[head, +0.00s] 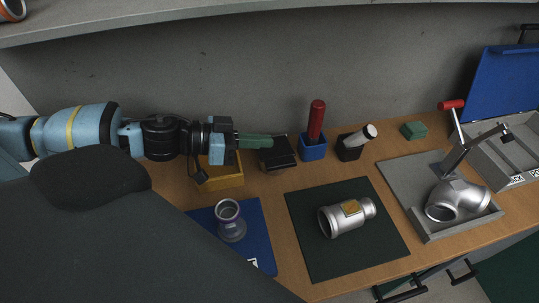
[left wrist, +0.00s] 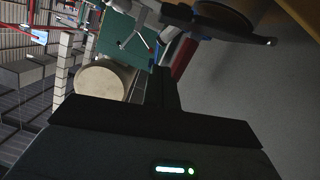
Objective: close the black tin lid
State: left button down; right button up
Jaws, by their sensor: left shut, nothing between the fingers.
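The black tin (head: 279,157) stands on the wooden bench toward the back, left of the blue holder. Its upper part is dark and partly behind my gripper, so I cannot tell how far its lid stands open. My left gripper (head: 266,142) reaches in from the left, with its green fingers shut and empty. The fingertips are at the tin's upper left side in the head view; I cannot tell whether they touch it. The tin is not clearly seen in the left wrist view. My right gripper is not in view.
A yellow box (head: 222,181) sits below my left wrist. A blue holder with a red-handled tool (head: 316,121) and a black holder (head: 348,152) stand right of the tin. Metal castings lie on the blue mat (head: 262,250), dark green mat (head: 345,256) and grey fixture (head: 400,178).

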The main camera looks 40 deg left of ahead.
aim_at(266, 166)
pick_arm(q)
jog(key=shift+x, duration=0.9)
jog(key=shift+w+d, duration=0.1)
jog(key=shift+s+d+f, duration=0.15)
jog(key=shift+s+f, duration=0.05)
jog(key=shift+f, duration=0.75)
jog(key=shift+s+d+f, duration=0.15)
jog(key=shift+d+f, duration=0.05)
jog(key=shift+f, duration=0.75)
jog(key=shift+f, duration=0.15)
jog(key=shift+s+d+f+m+p, duration=0.2)
jog(key=shift+f+m+p, duration=0.1)
jog(key=shift+f+m, duration=0.25)
jog(key=shift+d+f+m+t+y, duration=0.1)
jog(key=shift+f+m+t+y, duration=0.25)
jog(key=shift+f+m, duration=0.25)
